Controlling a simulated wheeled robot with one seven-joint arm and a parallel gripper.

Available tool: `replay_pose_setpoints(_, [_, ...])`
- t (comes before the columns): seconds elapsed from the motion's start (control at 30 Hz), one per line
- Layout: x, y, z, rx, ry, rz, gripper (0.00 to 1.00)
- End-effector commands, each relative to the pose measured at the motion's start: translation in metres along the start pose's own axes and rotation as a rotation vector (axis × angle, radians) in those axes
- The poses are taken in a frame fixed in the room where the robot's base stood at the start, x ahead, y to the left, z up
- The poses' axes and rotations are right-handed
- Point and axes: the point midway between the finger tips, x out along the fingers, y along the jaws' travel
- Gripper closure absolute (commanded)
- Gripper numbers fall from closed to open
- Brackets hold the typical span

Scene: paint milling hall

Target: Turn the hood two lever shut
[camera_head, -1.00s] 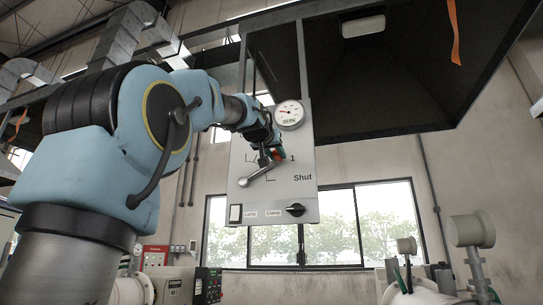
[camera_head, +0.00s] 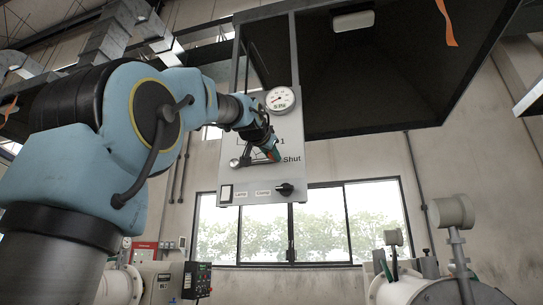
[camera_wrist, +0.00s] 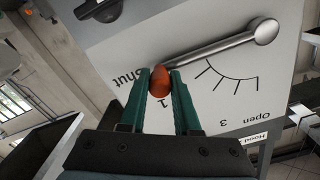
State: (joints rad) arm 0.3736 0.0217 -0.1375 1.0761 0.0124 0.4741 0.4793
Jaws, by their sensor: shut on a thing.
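The hood two lever (camera_wrist: 212,47) is a silver bar on a pale grey panel (camera_wrist: 190,20), with a round pivot at one end and an orange-red knob (camera_wrist: 160,80) at the other. My gripper (camera_wrist: 161,88) has its green fingers closed on either side of the knob. In the head view my gripper (camera_head: 273,153) is at the panel, and the lever (camera_head: 248,159) points right and slightly up, partly hidden by the gripper.
A round gauge (camera_head: 280,99) sits at the panel's top right, above my wrist. A lamp switch (camera_head: 226,193) and a black clamp knob (camera_head: 285,188) are below the lever. The dark hood (camera_head: 380,80) overhangs on the right. Windows are behind.

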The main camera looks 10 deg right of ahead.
Motion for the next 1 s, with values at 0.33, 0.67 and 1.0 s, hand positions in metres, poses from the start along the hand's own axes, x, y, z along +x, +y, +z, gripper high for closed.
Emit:
replay_pose_setpoints(0.33, [0.001,0.003,0.004,0.000,-0.010,0.006,0.65])
replay_pose_setpoints(0.67, [0.001,0.002,0.003,0.000,-0.006,0.004,0.39])
replay_pose_setpoints(1.0, [-0.019,0.002,0.004,-0.001,-0.003,0.001,0.39])
